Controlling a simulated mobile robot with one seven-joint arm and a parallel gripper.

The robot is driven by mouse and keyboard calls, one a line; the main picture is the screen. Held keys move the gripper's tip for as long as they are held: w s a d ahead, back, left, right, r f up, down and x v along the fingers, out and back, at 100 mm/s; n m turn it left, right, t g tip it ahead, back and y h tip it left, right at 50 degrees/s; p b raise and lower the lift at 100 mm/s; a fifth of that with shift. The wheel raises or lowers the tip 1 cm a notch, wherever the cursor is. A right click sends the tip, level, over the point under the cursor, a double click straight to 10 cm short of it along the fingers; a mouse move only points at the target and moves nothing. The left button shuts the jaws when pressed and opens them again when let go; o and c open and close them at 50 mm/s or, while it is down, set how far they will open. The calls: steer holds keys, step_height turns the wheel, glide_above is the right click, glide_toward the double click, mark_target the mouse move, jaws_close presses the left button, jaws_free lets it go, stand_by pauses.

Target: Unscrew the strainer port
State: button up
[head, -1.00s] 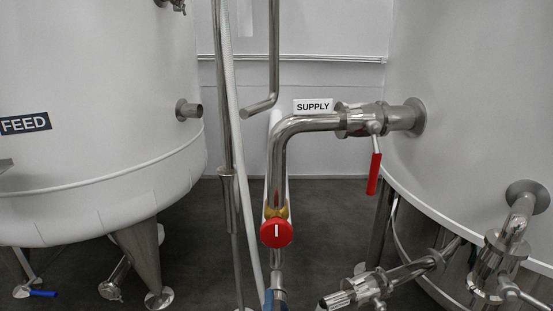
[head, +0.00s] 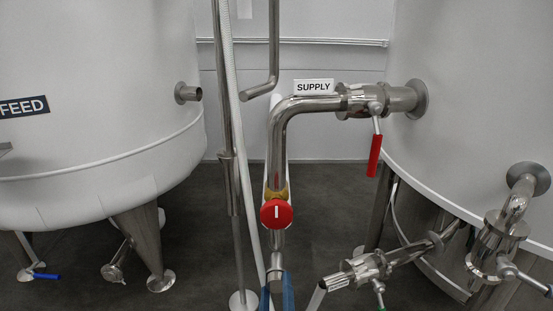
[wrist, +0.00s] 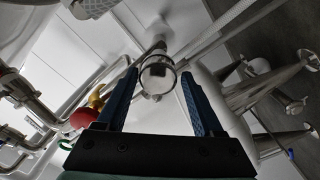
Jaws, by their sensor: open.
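My gripper (head: 277,290) shows at the bottom edge of the head view as two blue fingers, one on each side of the vertical supply pipe's lower end (head: 277,262). In the wrist view my gripper (wrist: 159,76) is open, its blue fingers spread to the left and right. A round, shiny metal end with a ring-like rim (wrist: 158,72) shows between the fingertips; it looks like the strainer port. I cannot tell whether the fingers touch it. In the head view the port is not clearly made out.
A red round knob (head: 277,213) sits on the pipe just above my gripper. A SUPPLY pipe (head: 310,104) with a red-handled valve (head: 374,155) runs to the right tank (head: 465,110). A lower valve pipe (head: 370,267) is to the right. The FEED tank (head: 95,100) stands left.

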steer(key=m, duration=0.3)
steer(key=m+b, duration=0.1)
steer(key=m, duration=0.2)
steer(key=shift+f+m, duration=0.1)
steer(key=shift+m, duration=0.2)
steer(key=m+b, duration=0.2)
steer(key=m, duration=0.1)
steer(key=shift+a+m, duration=0.1)
steer(key=shift+m, duration=0.3)
steer(key=shift+r+m, duration=0.2)
steer(key=shift+m, duration=0.8)
jaws_close()
steer(key=n+p, duration=0.2)
steer(key=n, duration=0.1)
steer(key=shift+a+r, duration=0.1)
steer(key=shift+r, duration=0.15)
steer(key=shift+f+n, duration=0.2)
steer(key=shift+n, duration=1)
steer(key=shift+a+p, duration=0.1)
steer(key=shift+p, duration=0.25)
